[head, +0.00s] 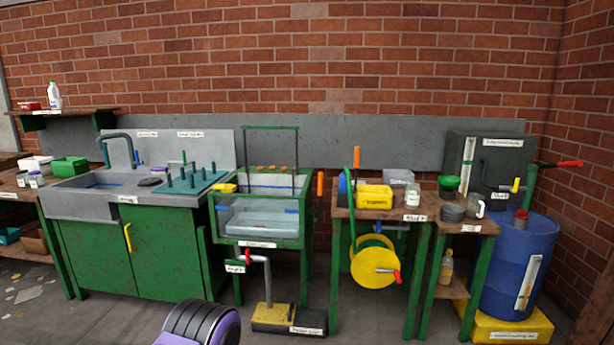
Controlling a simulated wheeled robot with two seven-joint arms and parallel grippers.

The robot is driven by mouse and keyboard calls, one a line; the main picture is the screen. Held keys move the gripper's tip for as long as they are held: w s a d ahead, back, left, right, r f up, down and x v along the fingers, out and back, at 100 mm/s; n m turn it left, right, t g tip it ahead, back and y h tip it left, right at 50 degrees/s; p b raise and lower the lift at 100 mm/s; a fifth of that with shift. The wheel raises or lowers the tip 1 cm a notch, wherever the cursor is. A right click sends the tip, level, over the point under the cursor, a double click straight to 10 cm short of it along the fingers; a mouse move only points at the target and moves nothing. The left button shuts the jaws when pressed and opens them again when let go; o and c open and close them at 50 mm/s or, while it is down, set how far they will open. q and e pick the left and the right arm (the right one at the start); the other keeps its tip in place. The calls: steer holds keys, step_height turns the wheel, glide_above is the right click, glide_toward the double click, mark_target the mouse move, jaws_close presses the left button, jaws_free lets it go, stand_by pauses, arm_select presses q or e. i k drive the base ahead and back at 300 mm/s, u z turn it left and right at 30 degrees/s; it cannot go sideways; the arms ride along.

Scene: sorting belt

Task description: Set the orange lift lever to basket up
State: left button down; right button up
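An orange upright handle (320,183) stands at the right side of the green-framed wash tank (309,222). A second orange upright handle (357,157) stands behind the yellow bin on the bench to the right; I cannot tell for certain which is the lift lever. The tank has clear front walls with pale liquid inside. A green overhead frame (270,127) with thin dark rods rises above it, with small orange pieces at its back edge. The basket cannot be made out clearly. Neither gripper shows; only a purple and black part of my arm is at the bottom.
A grey sink (75,205) on a green cabinet is at left. A bench with a yellow bin (374,197) and yellow reel (376,268) stands right of the tank. A yellow-based pedal (275,315) is on the floor before the tank. A blue barrel (515,270) is far right.

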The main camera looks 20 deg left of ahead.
mark_target(320, 175)
steer(key=u, duration=0.8)
steer(key=i, duration=1.7)
steer(key=z, duration=0.3)
